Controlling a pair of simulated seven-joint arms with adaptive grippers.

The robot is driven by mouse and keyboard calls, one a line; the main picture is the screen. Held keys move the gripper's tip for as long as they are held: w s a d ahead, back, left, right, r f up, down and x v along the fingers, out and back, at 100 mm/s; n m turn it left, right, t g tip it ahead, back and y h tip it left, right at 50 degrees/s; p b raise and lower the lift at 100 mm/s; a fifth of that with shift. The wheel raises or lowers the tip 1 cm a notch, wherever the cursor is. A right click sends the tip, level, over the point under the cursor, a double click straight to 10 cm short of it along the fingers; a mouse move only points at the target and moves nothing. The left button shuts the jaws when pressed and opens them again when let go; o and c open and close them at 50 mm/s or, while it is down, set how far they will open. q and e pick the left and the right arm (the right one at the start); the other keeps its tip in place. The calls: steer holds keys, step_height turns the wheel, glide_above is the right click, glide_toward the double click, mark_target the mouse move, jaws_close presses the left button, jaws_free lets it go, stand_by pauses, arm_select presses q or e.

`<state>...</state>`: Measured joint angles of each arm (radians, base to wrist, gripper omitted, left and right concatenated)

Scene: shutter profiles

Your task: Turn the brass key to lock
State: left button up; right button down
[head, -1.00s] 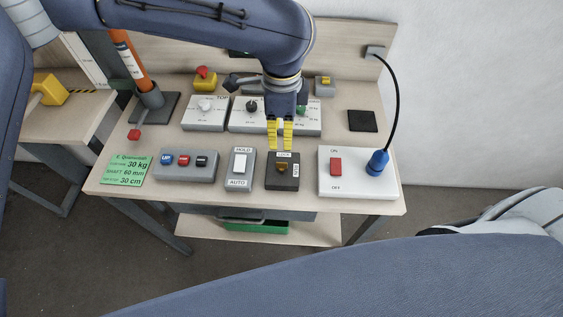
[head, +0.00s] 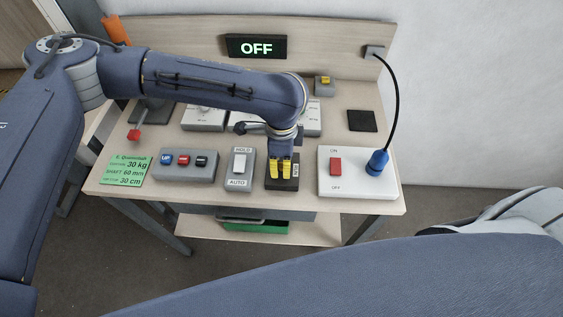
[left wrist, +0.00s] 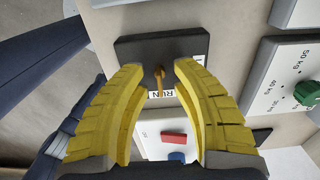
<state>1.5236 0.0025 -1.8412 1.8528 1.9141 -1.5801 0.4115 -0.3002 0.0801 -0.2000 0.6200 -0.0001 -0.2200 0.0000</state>
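The brass key (left wrist: 159,78) stands in its dark lock box (left wrist: 190,45) in the left wrist view, beside a RUN label. The yellow fingers of my left gripper (left wrist: 160,68) are apart, one on each side of the key, with gaps between the key and the tips. In the head view my left gripper (head: 280,178) points down over the lock box (head: 284,186) and hides the key. My right gripper is not in view.
A HOLD/AUTO rocker switch box (head: 240,170) is left of the lock box, with a three-button box (head: 187,165) beyond it. The white ON/OFF panel (head: 355,188) with a red switch is at right. The display (head: 256,47) reads OFF.

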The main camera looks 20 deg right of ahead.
arm_select(q)
steer(key=shift+c, duration=0.3)
jaws_close()
steer(key=shift+n, duration=0.4)
steer(key=n, duration=0.2)
steer(key=shift+n, duration=0.4)
steer(key=n, duration=0.3)
steer(key=shift+n, duration=0.4)
steer(key=n, duration=1)
steer(key=shift+n, duration=0.3)
